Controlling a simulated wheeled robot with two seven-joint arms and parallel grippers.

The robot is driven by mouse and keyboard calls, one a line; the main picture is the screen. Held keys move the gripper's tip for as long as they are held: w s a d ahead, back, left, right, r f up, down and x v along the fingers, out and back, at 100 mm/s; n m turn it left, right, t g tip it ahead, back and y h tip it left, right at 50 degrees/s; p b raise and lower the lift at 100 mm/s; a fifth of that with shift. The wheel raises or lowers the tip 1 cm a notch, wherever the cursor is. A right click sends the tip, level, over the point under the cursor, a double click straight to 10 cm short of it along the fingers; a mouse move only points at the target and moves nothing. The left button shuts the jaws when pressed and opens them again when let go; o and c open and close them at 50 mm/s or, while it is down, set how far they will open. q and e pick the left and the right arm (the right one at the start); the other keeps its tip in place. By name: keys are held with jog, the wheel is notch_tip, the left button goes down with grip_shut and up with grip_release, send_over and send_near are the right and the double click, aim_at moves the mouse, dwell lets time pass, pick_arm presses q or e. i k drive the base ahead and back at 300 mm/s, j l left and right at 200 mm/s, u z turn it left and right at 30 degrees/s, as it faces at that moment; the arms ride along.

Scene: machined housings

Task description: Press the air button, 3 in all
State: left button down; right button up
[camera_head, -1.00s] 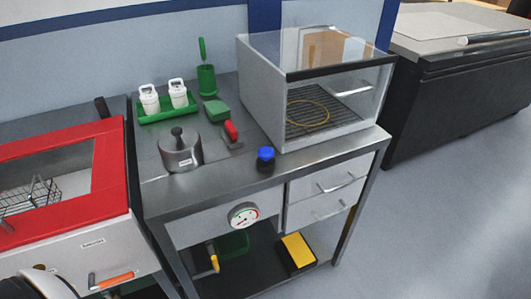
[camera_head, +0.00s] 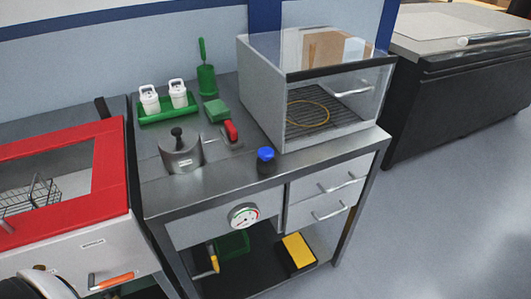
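A blue-topped push button (camera_head: 265,156) with a dark round base stands upright near the front edge of the steel bench (camera_head: 215,185). It is the only button-like thing I see, and I cannot read any label on it. Nothing touches it. Neither of my grippers is in view. A white rounded piece at the bottom left corner may be part of my arm.
A steel pot (camera_head: 181,157) with a black knob and a red-handled clamp (camera_head: 231,131) stand left of the button. A clear-sided cabinet (camera_head: 330,105) stands behind it. A gauge (camera_head: 243,216) is on the bench front. A red-framed machine (camera_head: 115,170) is at left. Floor at right is clear.

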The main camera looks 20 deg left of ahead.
aim_at(266, 154)
jog(key=i+l+u, duration=0.15)
jog(key=u, duration=0.55)
jog(key=i+l+u, duration=0.1)
jog(key=l, duration=0.4)
jog(key=i+l+u, duration=0.15)
jog(key=l, duration=0.35)
jog(key=i+l+u, duration=0.1)
jog(key=l, duration=0.4)
jog(key=l+u, duration=0.15)
jog(key=l, duration=0.35)
jog(key=i, duration=0.05)
